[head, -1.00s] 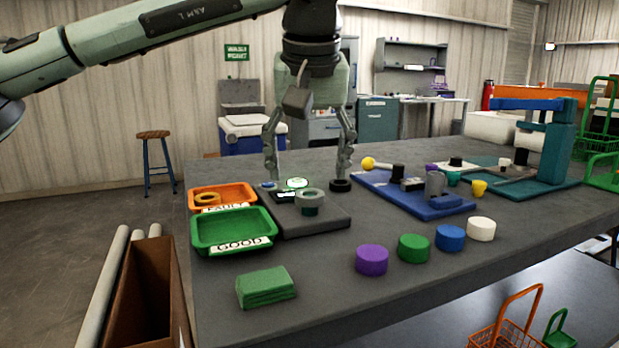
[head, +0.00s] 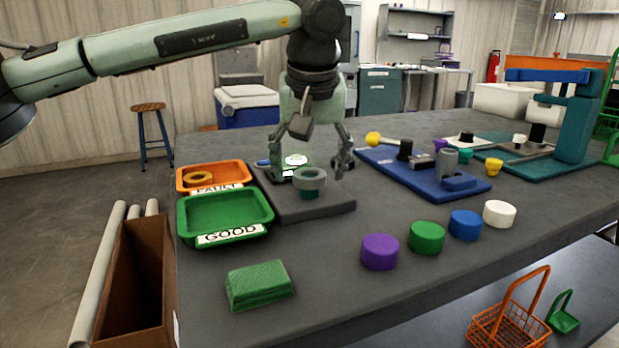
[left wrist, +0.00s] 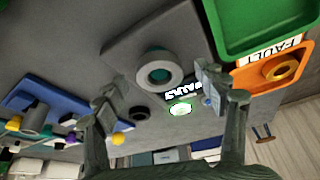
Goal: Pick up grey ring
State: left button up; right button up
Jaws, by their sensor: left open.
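The grey ring (head: 310,179) sits around a teal post on the dark grey board (head: 326,206). In the left wrist view the grey ring (left wrist: 146,78) shows from above, with the teal post in its hole. My left gripper (head: 309,170) is open and empty, pointing down just behind and above the ring in the head view. In the left wrist view its fingertips (left wrist: 157,88) are spread apart on either side of the ring's position, without clear contact. My right gripper is not in view.
The orange FAULT tray (head: 182,182) holds an orange ring (head: 199,177). The green GOOD tray (head: 187,232) is empty. A blue fixture (head: 423,178) stands to the right; several coloured discs lie in front.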

pick_arm(q)
jog(key=shift+r, duration=0.1)
jog(key=c, duration=1.6)
